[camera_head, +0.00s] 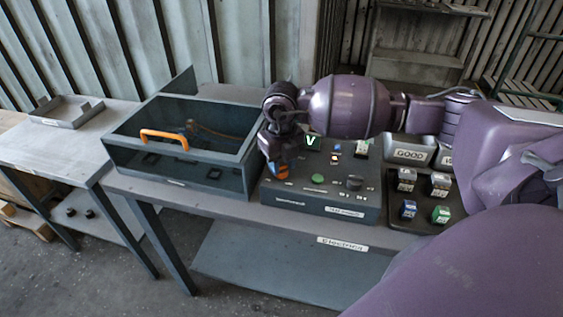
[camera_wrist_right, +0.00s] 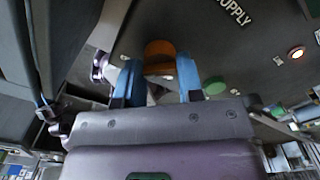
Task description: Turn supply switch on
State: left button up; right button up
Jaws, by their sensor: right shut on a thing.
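The supply switch, an orange knob (camera_wrist_right: 160,50), stands on the dark panel (camera_wrist_right: 215,45) beside the printed word SUPPLY (camera_wrist_right: 235,11) in the right wrist view. My right gripper (camera_wrist_right: 160,80) has its two blue fingers on either side of the knob and is shut on it. In the head view my right gripper (camera_head: 277,172) is over the left part of the test panel box (camera_head: 325,206), and its wrist hides part of that side. The switch's exact angle is hard to tell. My left gripper is not in view.
The panel has a display with a green V (camera_head: 312,142), a green button (camera_head: 318,178) and a black knob (camera_head: 354,182). An open bin with an orange handle (camera_head: 165,138) stands left. A tray (camera_head: 426,225) with several small blocks and a GOOD bin (camera_head: 408,154) are right.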

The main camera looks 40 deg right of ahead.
aim_at(281, 165)
jog(key=o, duration=0.9)
notch_tip(281, 165, up, 11)
jog(key=shift+f, duration=0.1)
dwell(0.5)
